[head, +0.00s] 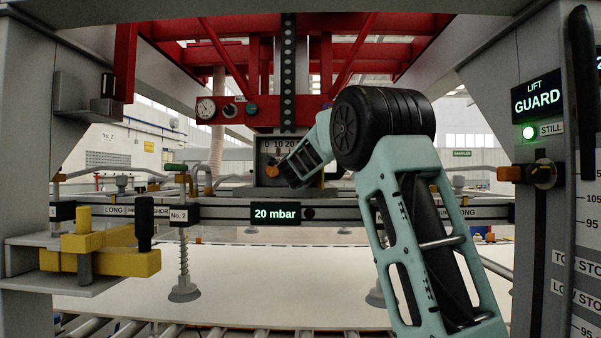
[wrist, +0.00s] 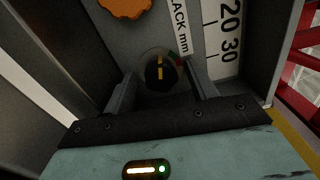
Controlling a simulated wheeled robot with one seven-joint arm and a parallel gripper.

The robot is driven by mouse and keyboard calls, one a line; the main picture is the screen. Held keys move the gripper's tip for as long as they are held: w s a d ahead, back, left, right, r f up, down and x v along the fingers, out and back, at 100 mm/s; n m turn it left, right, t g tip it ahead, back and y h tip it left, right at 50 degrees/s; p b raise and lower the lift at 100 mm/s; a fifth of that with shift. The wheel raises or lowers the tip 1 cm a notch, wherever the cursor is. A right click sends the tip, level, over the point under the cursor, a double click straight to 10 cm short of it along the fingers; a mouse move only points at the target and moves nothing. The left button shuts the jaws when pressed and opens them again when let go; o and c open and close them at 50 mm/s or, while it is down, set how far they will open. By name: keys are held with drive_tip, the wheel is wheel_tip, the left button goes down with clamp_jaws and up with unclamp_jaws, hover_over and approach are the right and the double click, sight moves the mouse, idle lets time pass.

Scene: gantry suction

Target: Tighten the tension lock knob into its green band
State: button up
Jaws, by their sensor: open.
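In the wrist view a dark round knob (wrist: 160,71) with a yellow pointer line sits on a grey panel, and I take it to be the tension lock knob. Its line points roughly up in the picture. Small green (wrist: 180,57) and red marks show at the right of its dial. My gripper (wrist: 163,88) is open, with one finger on each side of the knob and visible gaps between. In the head view my gripper (head: 288,172) is at the panel (head: 270,147) under the red frame and hides this knob.
An orange scalloped knob (wrist: 125,6) is close above the dark knob, beside a slack scale (wrist: 225,40) in mm. A 20 mbar display (head: 276,213) is on the rail below. A yellow clamp (head: 100,250) stands at left, and the lift guard post (head: 545,150) at right.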

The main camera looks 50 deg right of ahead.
drive_tip(key=b+v, duration=0.2)
drive_tip(key=v, duration=1.5)
drive_tip(key=shift+s, duration=0.2)
drive_tip(key=shift+a, duration=0.15)
